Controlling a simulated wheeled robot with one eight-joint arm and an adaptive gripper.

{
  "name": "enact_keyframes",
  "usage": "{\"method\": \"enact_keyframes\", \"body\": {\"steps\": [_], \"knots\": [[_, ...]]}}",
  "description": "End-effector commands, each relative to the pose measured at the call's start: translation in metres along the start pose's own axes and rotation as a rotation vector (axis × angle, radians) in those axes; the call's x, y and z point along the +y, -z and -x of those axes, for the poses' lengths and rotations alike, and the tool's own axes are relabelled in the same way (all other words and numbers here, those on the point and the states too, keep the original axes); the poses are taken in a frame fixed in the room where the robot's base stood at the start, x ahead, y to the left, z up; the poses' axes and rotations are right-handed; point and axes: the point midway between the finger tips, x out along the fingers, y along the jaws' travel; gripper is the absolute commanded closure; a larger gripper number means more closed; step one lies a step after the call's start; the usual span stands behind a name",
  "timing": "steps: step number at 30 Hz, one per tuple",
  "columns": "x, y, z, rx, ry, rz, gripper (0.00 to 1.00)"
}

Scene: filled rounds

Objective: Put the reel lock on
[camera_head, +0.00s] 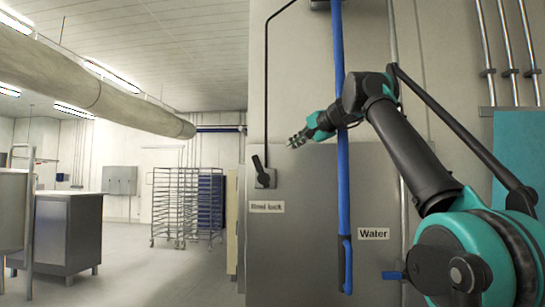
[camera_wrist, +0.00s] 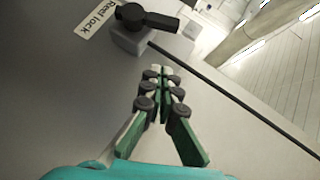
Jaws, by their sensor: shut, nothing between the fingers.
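The reel lock is a black lever (camera_head: 259,165) on a small grey box (camera_head: 266,179) fixed to the grey wall panel. In the head view its handle points up and slightly left. A white "Reel lock" label (camera_head: 267,207) sits below it. In the wrist view the lever (camera_wrist: 147,19), its box (camera_wrist: 150,42) and the label (camera_wrist: 96,18) show at the top, tilted. My gripper (camera_head: 293,142) is up and to the right of the lever in the head view, apart from it. In the wrist view my gripper (camera_wrist: 161,72) is shut and empty, with its fingertips just below the box.
A thin black cable (camera_head: 266,80) runs down to the lock box. A blue hose (camera_head: 342,200) hangs in front of the panel, beside my arm. A "Water" label (camera_head: 373,234) and a blue valve handle (camera_head: 392,275) are lower right. Wire racks (camera_head: 168,205) stand far off.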

Motion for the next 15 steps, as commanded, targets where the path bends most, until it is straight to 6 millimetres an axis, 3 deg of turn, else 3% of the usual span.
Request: {"method": "enact_keyframes", "body": {"steps": [5, 15], "knots": [[0.000, 0.000, -0.019, -0.002, 0.002, -0.003, 1.00], [-0.001, -0.001, -0.086, -0.003, 0.001, -0.001, 1.00]]}}
